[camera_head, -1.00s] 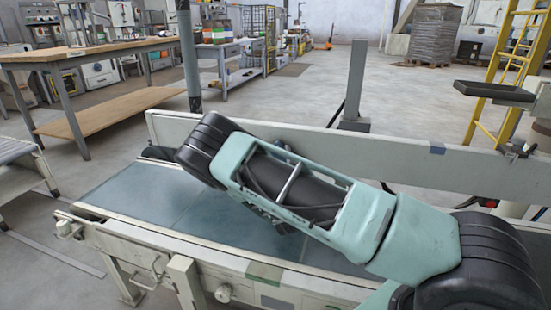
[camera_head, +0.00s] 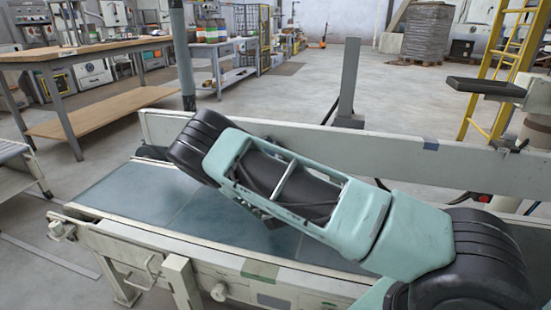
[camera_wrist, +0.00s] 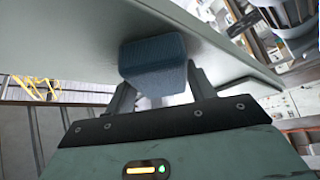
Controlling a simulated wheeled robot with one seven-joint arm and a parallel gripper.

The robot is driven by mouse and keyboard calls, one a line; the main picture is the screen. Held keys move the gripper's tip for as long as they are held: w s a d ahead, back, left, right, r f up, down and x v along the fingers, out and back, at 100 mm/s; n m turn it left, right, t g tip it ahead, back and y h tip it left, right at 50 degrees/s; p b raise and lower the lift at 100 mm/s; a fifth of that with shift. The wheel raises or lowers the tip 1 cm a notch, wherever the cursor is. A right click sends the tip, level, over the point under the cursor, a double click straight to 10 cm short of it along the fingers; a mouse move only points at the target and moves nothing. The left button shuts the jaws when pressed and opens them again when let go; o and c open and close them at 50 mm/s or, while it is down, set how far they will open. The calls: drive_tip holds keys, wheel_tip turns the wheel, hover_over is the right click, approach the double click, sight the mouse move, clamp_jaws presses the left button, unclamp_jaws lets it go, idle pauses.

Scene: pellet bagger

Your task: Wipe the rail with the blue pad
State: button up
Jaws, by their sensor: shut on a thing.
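The blue pad (camera_wrist: 153,58) is a small block seen in the wrist view. My gripper (camera_wrist: 158,80) is shut on it, with one finger on each side. The pad's far side lies against or very close to a pale, flat surface (camera_wrist: 70,40), which looks like the conveyor's rail; I cannot tell whether they touch. In the head view, the long off-white rail (camera_head: 395,148) runs along the far side of the conveyor. My arm crosses over the belt in front of it and hides my gripper and the pad there.
The grey-blue conveyor belt (camera_head: 130,190) lies below my arm, with a near side frame (camera_head: 185,240). A grey post (camera_head: 349,80) stands behind the rail. A dark tray (camera_head: 487,87) and a yellow ladder (camera_head: 495,75) are at right. A workbench (camera_head: 85,55) stands at left.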

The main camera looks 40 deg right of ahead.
drive_tip(key=shift+w, duration=0.15)
drive_tip(key=shift+c, duration=0.4)
drive_tip(key=s+a, duration=0.3)
drive_tip(key=a, duration=0.1)
drive_tip(key=shift+s+a+p, duration=0.35)
drive_tip(key=shift+s+p, duration=0.05)
drive_tip(key=shift+a, duration=0.1)
drive_tip(key=shift+s+a, duration=0.9)
drive_tip(key=shift+a, duration=0.2)
drive_tip(key=shift+r+p, duration=0.1)
drive_tip(key=shift+p, duration=0.2)
